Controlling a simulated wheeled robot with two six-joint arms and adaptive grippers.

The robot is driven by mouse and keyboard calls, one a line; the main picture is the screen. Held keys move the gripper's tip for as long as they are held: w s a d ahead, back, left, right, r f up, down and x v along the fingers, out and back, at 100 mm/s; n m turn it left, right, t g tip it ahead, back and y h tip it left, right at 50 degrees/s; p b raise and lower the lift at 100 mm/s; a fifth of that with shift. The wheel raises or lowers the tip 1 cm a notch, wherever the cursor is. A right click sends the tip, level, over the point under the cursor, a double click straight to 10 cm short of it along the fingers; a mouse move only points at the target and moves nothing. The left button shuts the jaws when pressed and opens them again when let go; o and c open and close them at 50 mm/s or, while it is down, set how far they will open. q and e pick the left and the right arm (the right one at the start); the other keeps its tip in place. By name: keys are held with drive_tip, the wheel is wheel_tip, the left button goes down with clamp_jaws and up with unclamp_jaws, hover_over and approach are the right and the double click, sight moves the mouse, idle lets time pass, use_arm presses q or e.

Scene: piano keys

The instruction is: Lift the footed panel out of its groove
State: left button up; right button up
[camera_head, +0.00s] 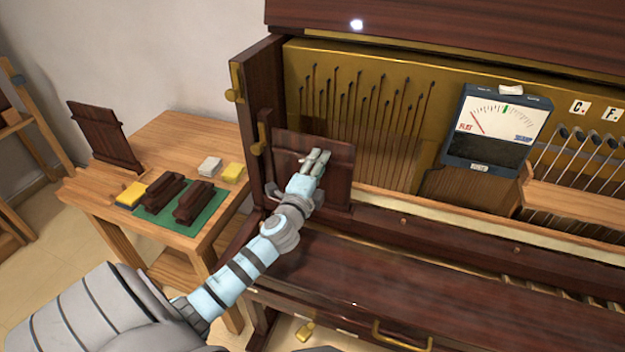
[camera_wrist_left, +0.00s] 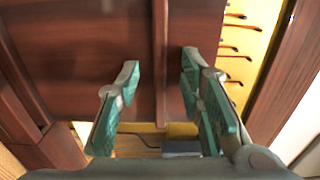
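A dark brown panel (camera_head: 338,160) stands upright at the left end of the piano's open front. My left gripper (camera_head: 318,158) is in front of it and hides part of it. In the left wrist view the panel (camera_wrist_left: 80,60) has a narrow raised strip down it, and the open left gripper (camera_wrist_left: 160,68) has one finger to each side of this strip. I cannot tell whether the fingers touch the panel. Its feet and groove are not clearly visible. A second dark panel (camera_head: 103,135) stands tilted at the side table's far left. My right gripper is not in view.
The wooden side table (camera_head: 190,128) holds a green mat (camera_head: 208,213) with dark brown blocks, plus yellow and white pads. A meter (camera_head: 497,125) stands right of the panel. The piano's dark side post (camera_head: 250,90) is close on the left.

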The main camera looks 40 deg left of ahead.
use_arm(q)
clamp_jaws()
idle(0.3)
